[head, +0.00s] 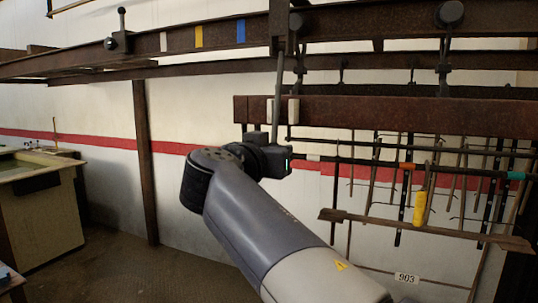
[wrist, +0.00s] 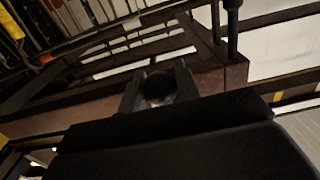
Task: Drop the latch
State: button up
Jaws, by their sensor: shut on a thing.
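A dark latch-like lever with a ball top (head: 121,28) stands upright from a small block on the upper rail at the left in the head view, well apart from my gripper. My gripper (head: 281,112) is raised in front of the left end of the rusty hanging beam (head: 400,117). In the wrist view my gripper (wrist: 158,85) is shut on a dark rounded part (wrist: 159,88). The view is too dark to tell what it belongs to.
The upper rail (head: 180,42) carries white, yellow and blue marks. Several tools hang on rods below the beam, including a yellow-handled one (head: 420,205). A wooden bar (head: 430,230) lies below. A tan cabinet (head: 45,215) stands at the left. The floor between is clear.

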jog(key=shift+f+x, duration=0.1)
jog(key=shift+x, duration=1.1)
jog(key=shift+f+x, duration=0.15)
jog(key=shift+x, duration=1.1)
jog(key=o, duration=0.9)
jog(key=b+v, duration=0.3)
jog(key=v, duration=0.2)
jog(key=shift+s+a+f+b, duration=0.2)
jog(key=shift+s+b, duration=0.1)
jog(key=shift+b, duration=0.1)
jog(key=shift+s+a+r, duration=0.2)
jog(key=shift+s, duration=0.45)
